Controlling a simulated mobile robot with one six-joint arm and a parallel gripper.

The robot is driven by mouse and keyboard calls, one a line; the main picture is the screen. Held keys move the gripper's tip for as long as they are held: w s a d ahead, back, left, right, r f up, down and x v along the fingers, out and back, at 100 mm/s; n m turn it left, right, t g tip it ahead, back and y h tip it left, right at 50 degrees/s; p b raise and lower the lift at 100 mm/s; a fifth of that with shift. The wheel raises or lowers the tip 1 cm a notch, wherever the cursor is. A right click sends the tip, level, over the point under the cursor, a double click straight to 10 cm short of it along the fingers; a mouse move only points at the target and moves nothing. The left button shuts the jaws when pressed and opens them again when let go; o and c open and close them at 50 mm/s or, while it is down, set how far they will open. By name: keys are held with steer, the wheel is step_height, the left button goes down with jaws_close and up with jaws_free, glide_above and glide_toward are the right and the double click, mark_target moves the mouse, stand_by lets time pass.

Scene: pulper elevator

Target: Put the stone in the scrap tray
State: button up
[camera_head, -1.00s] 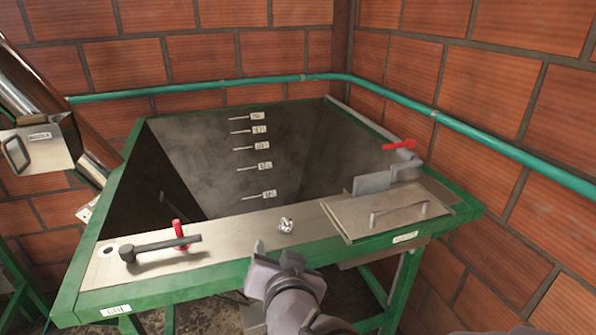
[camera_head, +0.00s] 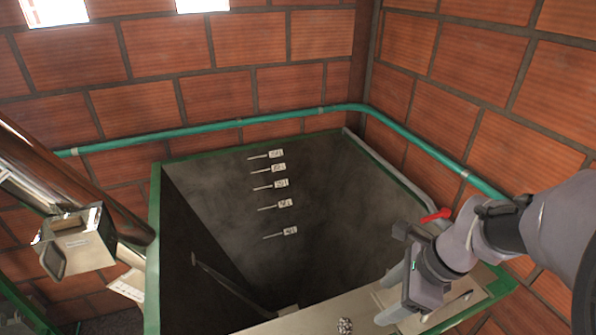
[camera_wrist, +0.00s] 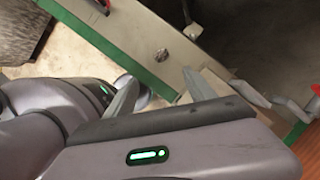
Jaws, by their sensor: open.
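The stone (camera_head: 345,325) is a small, shiny, lumpy piece. It lies on the steel ledge (camera_head: 300,320) along the hopper's front, at the bottom edge of the head view. The wrist view shows the stone (camera_wrist: 162,56) on the bare ledge, beyond my fingertips and apart from them. My gripper (camera_head: 391,295) is open and empty, to the right of the stone and above the ledge. Its two spread fingers also show in the wrist view (camera_wrist: 160,92). I cannot make out a scrap tray in the current views.
The deep hopper (camera_head: 225,205) opens behind the ledge, with labelled level marks on its wall. A red handle (camera_head: 437,215) stands at the hopper's right, near my arm. A chute with a metal box (camera_head: 80,240) is at the left. A green pipe (camera_head: 210,127) runs along the brick walls.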

mark_target(347, 325)
steer(key=shift+m, duration=0.6)
steer(key=b+x, duration=0.2)
steer(key=x, duration=0.6)
steer(key=b+x, duration=0.3)
steer(key=x, duration=0.6)
steer(key=shift+w+d+f+b, duration=0.15)
steer(key=shift+d+b, duration=0.05)
steer(key=shift+b, duration=0.15)
steer(key=shift+c, duration=0.2)
jaws_close()
